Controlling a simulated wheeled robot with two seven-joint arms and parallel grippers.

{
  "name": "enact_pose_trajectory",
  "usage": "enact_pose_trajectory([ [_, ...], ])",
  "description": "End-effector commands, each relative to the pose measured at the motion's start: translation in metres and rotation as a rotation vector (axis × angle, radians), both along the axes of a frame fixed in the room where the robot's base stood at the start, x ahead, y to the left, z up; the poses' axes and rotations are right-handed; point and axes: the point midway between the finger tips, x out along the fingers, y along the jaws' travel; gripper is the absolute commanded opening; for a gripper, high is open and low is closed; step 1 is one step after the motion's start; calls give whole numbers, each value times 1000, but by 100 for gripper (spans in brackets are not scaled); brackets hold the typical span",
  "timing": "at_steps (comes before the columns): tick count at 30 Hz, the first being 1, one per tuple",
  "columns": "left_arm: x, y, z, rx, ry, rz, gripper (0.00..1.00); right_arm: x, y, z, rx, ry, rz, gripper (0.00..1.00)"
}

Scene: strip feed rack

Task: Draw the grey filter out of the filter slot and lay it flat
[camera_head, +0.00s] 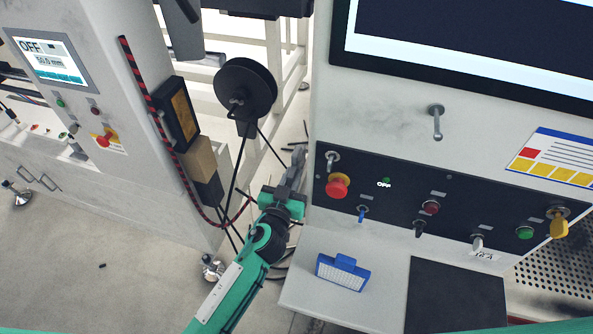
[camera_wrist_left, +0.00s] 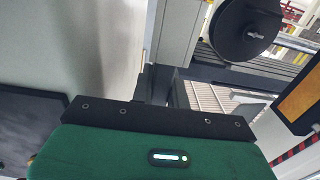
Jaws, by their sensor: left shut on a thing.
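My left gripper (camera_head: 294,172) reaches up beside the left edge of the right-hand machine. It is shut on a narrow grey piece, taken as the grey filter, whose outline I cannot clearly tell from the fingers. In the left wrist view the dark fingers (camera_wrist_left: 160,86) show beyond the green gripper body, close to the pale machine side. The filter slot is not clearly visible in either view. A blue-framed filter with a white face (camera_head: 343,272) lies on the pale shelf (camera_head: 310,293) below the control panel. My right gripper is not in view.
The control panel (camera_head: 400,215) with knobs and a red stop button (camera_head: 337,186) is right of the gripper. A black reel (camera_head: 245,88) hangs behind it with loose dark strip. A dark mat (camera_head: 455,298) covers the shelf's right. Bare shelf surrounds the blue-framed filter.

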Motion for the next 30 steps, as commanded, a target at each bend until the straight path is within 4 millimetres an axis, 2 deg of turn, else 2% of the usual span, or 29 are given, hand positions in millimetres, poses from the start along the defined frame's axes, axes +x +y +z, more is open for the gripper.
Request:
enact_pose_trajectory([
  [11, 0, 0, 8, 1, 0, 0, 0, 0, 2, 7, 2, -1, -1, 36],
  [29, 0, 0, 75, -1, -1, 0, 0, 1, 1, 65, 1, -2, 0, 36],
  [30, -3, 1, 74, -1, 1, 0, 0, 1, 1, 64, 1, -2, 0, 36],
])
